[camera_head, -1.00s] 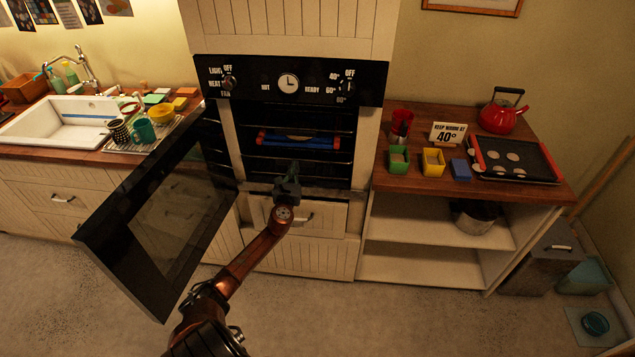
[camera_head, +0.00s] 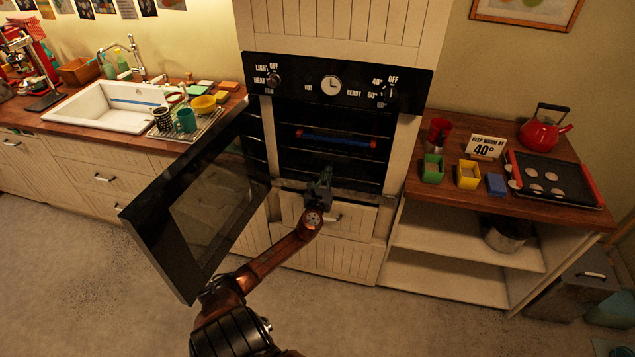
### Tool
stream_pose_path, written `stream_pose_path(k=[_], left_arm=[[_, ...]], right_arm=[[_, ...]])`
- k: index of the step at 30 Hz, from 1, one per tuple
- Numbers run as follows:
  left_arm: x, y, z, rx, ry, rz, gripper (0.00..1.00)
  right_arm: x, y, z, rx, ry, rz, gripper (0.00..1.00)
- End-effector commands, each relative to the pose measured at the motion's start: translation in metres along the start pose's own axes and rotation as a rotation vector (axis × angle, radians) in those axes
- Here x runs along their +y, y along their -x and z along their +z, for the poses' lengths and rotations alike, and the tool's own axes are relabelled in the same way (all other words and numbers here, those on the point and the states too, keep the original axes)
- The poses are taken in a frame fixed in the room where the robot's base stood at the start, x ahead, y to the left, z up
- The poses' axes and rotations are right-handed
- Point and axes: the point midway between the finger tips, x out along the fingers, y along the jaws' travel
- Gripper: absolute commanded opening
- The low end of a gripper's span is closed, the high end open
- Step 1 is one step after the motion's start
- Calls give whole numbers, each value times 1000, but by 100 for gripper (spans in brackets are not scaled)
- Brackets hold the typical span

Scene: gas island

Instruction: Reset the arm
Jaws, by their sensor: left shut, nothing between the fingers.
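My left arm (camera_head: 265,265) reaches up from the bottom of the view, copper-coloured with dark joints. My left gripper (camera_head: 324,178) is shut and empty, in front of the lower edge of the oven opening. The oven (camera_head: 330,105) stands ahead with its dark glass door (camera_head: 205,205) swung open to the left. A blue tray with red ends (camera_head: 336,139) sits on a rack inside the oven. My right gripper is not in view.
A sink (camera_head: 125,105) and dish rack with cups are on the left counter. The right wooden counter (camera_head: 440,195) holds a black baking tray (camera_head: 553,180), red kettle (camera_head: 541,130), green box (camera_head: 432,168) and yellow box (camera_head: 467,174). The floor at lower left is clear.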

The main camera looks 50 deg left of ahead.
Motion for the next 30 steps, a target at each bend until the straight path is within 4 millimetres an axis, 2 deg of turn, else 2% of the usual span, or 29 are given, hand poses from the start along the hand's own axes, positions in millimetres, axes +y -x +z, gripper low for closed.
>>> stream_pose_path(k=[3, 9, 15, 23, 26, 29, 30], left_arm=[[7, 30, -1, 3, 1, 7, 0], [11, 63, -2, 3, 0, 13, 0], [9, 75, -1, 1, 0, 11, 0], [7, 76, -4, 6, 4, 10, 0], [12, 77, -26, 46, 44, 18, 0], [20, 84, -73, 133, 141, 41, 0], [25, 89, -98, 180, 195, 56, 0]], right_arm=[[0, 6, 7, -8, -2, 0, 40], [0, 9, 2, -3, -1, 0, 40], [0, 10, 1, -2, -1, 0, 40], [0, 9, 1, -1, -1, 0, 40], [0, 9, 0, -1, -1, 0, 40], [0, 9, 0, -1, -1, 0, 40], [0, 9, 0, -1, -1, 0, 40]])
